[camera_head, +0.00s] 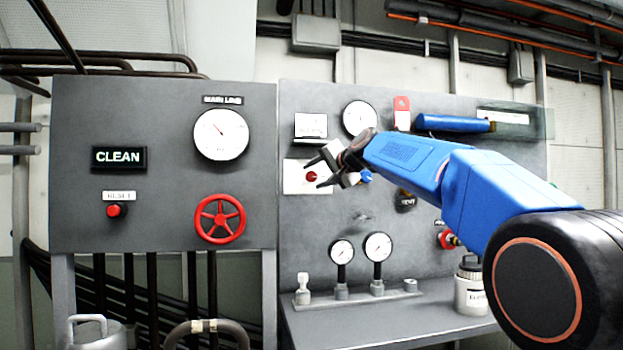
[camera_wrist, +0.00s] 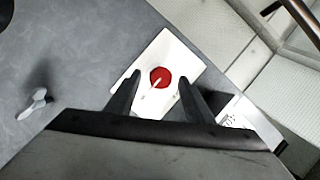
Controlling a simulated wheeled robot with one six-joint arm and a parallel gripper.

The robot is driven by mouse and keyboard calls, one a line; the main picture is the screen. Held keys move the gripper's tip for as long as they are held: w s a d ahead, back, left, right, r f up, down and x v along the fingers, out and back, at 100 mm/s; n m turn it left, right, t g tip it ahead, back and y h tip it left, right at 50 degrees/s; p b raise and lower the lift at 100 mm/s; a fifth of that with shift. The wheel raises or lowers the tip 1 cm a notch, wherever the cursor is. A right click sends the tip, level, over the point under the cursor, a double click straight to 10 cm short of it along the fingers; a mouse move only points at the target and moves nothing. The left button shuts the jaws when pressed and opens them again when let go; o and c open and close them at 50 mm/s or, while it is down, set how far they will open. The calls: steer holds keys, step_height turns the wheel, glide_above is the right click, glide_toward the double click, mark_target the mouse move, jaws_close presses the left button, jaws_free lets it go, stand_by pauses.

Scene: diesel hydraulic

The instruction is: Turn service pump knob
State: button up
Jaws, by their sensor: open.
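A red round knob (camera_wrist: 160,77) with a pale pointer line sits on a white plate (camera_wrist: 180,52) in the wrist view. In the head view the red knob (camera_head: 312,176) shows on its white plate (camera_head: 292,178), on the grey right-hand panel. My gripper (camera_head: 318,172) is open and empty in front of the plate. In the wrist view its two fingertips (camera_wrist: 159,79) appear on either side of the knob. I cannot tell whether they touch it. A blue knob (camera_head: 365,176) is just right of my gripper, partly hidden by it.
The left panel carries a red handwheel (camera_head: 219,218), a dial gauge (camera_head: 221,134) and a red button (camera_head: 115,210). Two small gauges (camera_head: 342,251) stand above a shelf with a white container (camera_head: 471,290). A blue cylinder (camera_head: 453,123) is above my arm. A pale lever (camera_wrist: 36,101) lies left of my gripper.

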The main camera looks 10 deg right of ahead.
mark_target(313, 176)
steer(key=shift+x, duration=1.6)
steer(key=c, duration=1)
steer(key=shift+c, duration=0.2)
